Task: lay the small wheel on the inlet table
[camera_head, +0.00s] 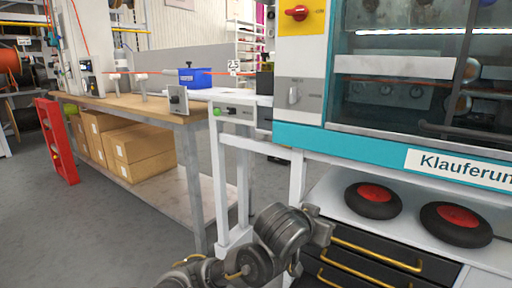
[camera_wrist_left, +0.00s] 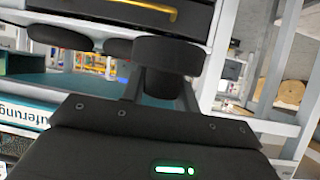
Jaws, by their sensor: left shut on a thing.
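My left gripper (camera_wrist_left: 160,84) is shut on a dark, broad-rimmed small wheel (camera_wrist_left: 168,54), seen edge-on in the left wrist view. In the head view my left arm reaches in from the bottom; the fingers and held wheel cannot be made out there. Two black wheels with red hubs, a left one (camera_head: 373,200) and a right one (camera_head: 456,224), lie flat on a white table (camera_head: 335,198) under the teal-edged machine. They also show upside down in the wrist view. I cannot tell if this white table is the inlet table. My right gripper is out of view.
Black drawers with yellow handles (camera_head: 375,254) stand below the white table, close to my left arm. A white-framed stand (camera_head: 225,170) and a wooden workbench (camera_head: 140,105) with cardboard boxes (camera_head: 140,150) stand to the left.

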